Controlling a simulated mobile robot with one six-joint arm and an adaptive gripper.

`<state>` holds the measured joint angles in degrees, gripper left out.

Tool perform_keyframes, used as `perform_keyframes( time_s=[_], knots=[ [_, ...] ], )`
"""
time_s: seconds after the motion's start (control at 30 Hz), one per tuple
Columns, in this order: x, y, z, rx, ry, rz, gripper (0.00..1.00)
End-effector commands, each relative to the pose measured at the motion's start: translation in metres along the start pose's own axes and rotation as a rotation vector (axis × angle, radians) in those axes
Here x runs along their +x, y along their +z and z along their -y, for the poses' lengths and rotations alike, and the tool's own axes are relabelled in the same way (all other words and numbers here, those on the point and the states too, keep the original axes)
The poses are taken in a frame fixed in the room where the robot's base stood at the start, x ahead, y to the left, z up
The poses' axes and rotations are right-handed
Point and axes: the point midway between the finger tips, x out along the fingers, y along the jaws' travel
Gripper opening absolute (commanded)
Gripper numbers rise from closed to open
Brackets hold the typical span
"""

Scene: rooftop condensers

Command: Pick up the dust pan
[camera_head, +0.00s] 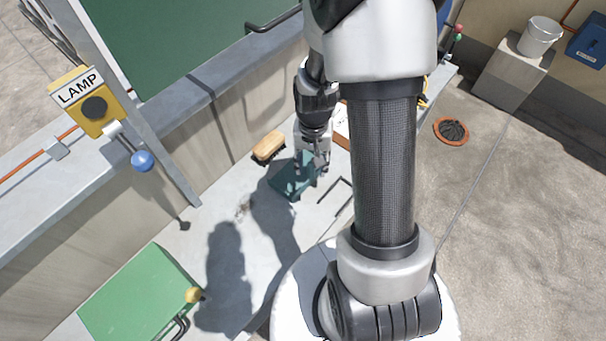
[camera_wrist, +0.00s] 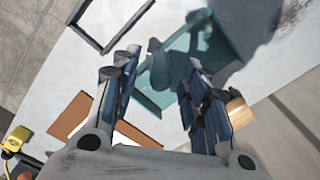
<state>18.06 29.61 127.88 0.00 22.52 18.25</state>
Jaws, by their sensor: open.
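The teal dust pan (camera_head: 288,183) lies on the grey ledge in the head view, partly hidden by my gripper (camera_head: 318,163). In the wrist view the dust pan (camera_wrist: 238,45) is in the upper middle, and its handle end shows between my fingers. My gripper (camera_wrist: 158,85) is open there, with one finger on each side of that end. I cannot tell whether either finger touches it.
A tan brush (camera_head: 268,146) lies just left of the dust pan. A green box (camera_head: 140,295) and the yellow LAMP switch (camera_head: 95,105) are at the left. The ledge between the box and the pan is mostly clear.

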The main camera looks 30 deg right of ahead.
Motion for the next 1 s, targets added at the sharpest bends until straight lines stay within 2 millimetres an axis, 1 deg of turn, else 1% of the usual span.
perform_keyframes(
  time_s=[0.03,0.1,0.33,0.37,0.9,0.97,1.0],
  knots=[
    [0.0122,0.0007,-0.0003,0.000,0.001,0.003,0.41],
    [0.0192,0.0003,-0.0002,0.000,0.001,0.001,0.41],
    [0.0197,-0.0002,0.0001,0.000,0.000,-0.001,0.41],
    [0.0196,-0.0001,0.0001,0.000,0.000,-0.001,0.40],
    [0.0196,-0.0001,0.0000,0.000,0.000,-0.001,0.04],
    [0.0196,-0.0001,0.0000,0.000,0.000,-0.001,0.00],
    [0.0196,-0.0001,0.0001,0.000,0.000,-0.001,0.00]
  ],
)
